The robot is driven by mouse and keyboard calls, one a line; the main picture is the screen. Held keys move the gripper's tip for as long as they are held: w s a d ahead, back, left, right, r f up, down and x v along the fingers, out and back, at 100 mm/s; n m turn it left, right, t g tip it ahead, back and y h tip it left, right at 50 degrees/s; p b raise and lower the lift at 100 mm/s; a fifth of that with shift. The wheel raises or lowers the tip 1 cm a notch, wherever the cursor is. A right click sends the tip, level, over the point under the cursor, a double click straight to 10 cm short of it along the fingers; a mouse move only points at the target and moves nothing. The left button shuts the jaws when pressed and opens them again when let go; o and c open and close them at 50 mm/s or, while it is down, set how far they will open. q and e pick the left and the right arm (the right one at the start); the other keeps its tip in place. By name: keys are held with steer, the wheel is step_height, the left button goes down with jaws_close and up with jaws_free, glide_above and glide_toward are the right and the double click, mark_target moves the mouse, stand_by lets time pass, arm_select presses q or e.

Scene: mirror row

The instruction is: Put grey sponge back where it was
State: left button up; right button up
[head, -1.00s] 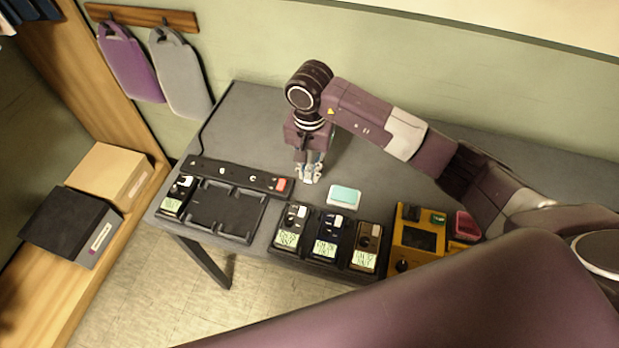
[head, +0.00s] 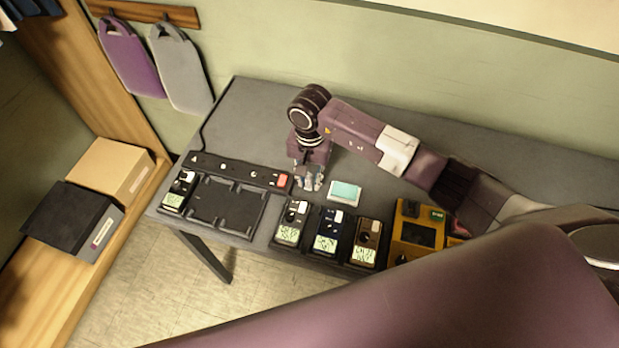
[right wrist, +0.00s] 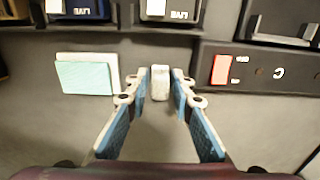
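A small light-grey block (right wrist: 160,84), which looks like the grey sponge, lies between the fingertips of my right gripper (right wrist: 160,80) in the right wrist view. Narrow gaps show on both sides of it, so the fingers look open around it and not pressed on it. In the head view my right gripper (head: 309,182) points down low over the grey table (head: 262,118), just right of the power strip; the block cannot be made out there. A teal-topped pad on a whitish base (head: 345,191) lies close to the right of the gripper. My left gripper is out of view.
A power strip with a red switch (head: 235,170) and a black charging tray (head: 222,207) lie left of the gripper. Several handheld meters (head: 327,231) stand along the front edge, with a yellow device (head: 415,235) to their right. The table behind the gripper is clear.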

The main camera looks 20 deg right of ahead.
mark_target(310, 177)
steer(key=shift+r, duration=0.1)
steer(key=shift+r+p, duration=0.15)
steer(key=shift+p, duration=0.15)
steer(key=shift+w+r+b, duration=0.1)
steer(key=shift+r+b, duration=0.25)
step_height(310, 177, up, 11)
steer(key=b, duration=0.3)
